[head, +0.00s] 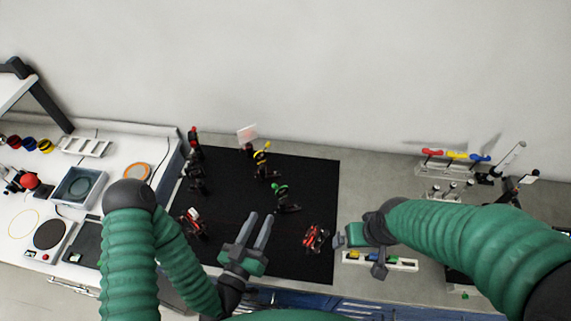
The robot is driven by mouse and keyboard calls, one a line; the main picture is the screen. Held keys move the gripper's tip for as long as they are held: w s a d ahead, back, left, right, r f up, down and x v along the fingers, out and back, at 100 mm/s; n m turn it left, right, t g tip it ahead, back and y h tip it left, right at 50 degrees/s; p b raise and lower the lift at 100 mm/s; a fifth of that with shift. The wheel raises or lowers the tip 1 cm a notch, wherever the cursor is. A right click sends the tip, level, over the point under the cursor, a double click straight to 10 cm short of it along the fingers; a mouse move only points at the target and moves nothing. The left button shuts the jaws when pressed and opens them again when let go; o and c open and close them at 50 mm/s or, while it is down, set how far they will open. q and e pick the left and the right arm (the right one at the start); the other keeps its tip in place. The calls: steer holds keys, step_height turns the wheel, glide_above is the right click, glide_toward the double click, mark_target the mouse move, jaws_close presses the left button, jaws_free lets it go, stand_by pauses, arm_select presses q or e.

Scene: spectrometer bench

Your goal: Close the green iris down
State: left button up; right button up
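The green iris (281,191) is a small part with a green top on a black mount, standing on the black mat (318,185) right of the mat's middle. Its opening is too small to make out. My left gripper (260,217) is open and empty, its two grey fingers pointing up the picture toward the iris. The fingertips show a little below and left of the iris, apart from it. My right gripper (361,256) is to the right, past the mat's edge, above a white tray. Its fingers look apart, with nothing seen between them.
A yellow-topped mount (262,160) stands just behind the iris. Other black and red mounts (195,180) line the mat's left side. The white tray (410,265) holds small coloured parts.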

mark_target(273, 185)
arm_select(q)
steer(key=x, duration=1.5)
steer(key=shift+d+r, duration=0.15)
steer(key=shift+r, duration=0.25)
steer(key=shift+a, duration=0.45)
steer(key=shift+c, duration=0.3)
steer(key=shift+a, duration=0.2)
steer(key=shift+c, duration=1.3)
steer(key=shift+a, duration=0.1)
jaws_close()
steer(key=n+t+b, duration=0.1)
steer(key=b, duration=0.2)
steer(key=n+t+b, duration=0.1)
steer(key=b, duration=0.2)
steer(key=shift+s+a+f, duration=0.1)
steer(key=shift+s+f, duration=0.15)
steer(key=shift+s, duration=0.1)
arm_select(e)
step_height(273, 185, down, 6)
steer(key=s+a, duration=0.1)
steer(key=s, duration=0.1)
steer(key=shift+r, duration=0.2)
